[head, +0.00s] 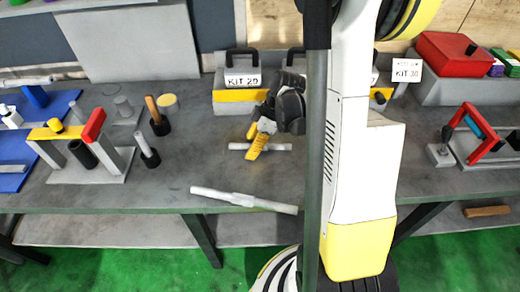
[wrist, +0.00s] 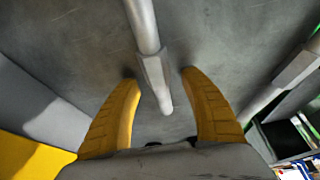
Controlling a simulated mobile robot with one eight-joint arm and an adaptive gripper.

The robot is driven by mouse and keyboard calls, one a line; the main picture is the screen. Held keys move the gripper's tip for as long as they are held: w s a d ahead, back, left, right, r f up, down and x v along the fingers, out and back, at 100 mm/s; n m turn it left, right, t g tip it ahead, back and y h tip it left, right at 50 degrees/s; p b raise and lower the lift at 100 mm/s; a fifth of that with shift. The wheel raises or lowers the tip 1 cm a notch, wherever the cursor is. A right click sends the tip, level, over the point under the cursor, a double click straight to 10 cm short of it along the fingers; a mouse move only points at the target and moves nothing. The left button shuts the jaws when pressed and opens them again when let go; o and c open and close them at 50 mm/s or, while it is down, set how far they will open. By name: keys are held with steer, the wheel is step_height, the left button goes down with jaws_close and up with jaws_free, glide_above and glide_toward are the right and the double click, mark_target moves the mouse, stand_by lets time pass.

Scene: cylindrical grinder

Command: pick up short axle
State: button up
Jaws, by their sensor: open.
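The short axle (head: 279,147) is a light grey rod with a thicker middle, lying on the grey bench. My gripper (head: 257,146) is over its middle, with yellow fingers hiding part of it in the head view. In the wrist view my gripper (wrist: 160,78) is open, one finger on each side of the short axle (wrist: 149,35), whose thick part lies between the fingertips. I see a gap on both sides. I cannot tell how high the fingertips are above the bench.
A longer grey axle (head: 245,200) lies along the bench's front edge; it also shows in the wrist view (wrist: 293,72). Upright pins in black holders (head: 149,157) stand to the left.

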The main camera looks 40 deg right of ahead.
steer(key=shift+r, duration=0.1)
jaws_close()
steer(key=shift+r, duration=0.15)
steer(key=shift+r+p, duration=0.25)
steer(key=shift+p, duration=0.05)
step_height(320, 180, up, 4)
steer(key=shift+f+p, duration=0.25)
steer(key=shift+p, duration=0.75)
steer(key=s+d+r+p, duration=0.1)
steer(key=s+r+p, duration=0.15)
steer(key=s, duration=0.35)
steer(key=s+d+r+p, duration=0.1)
steer(key=s+r+p, duration=0.1)
steer(key=s+r, duration=0.3)
steer(key=w+a+f+m+t+h, duration=0.1)
steer(key=w+a+f+m+h, duration=0.1)
steer(key=w+a+m, duration=0.8)
steer(key=w+a+h, duration=0.1)
steer(key=w+a, duration=0.2)
steer(key=a, duration=0.2)
steer(key=shift+w+a+f+m+t+h, duration=0.25)
steer(key=shift+f+m+t+h, duration=0.05)
steer(key=shift+f+t, duration=0.1)
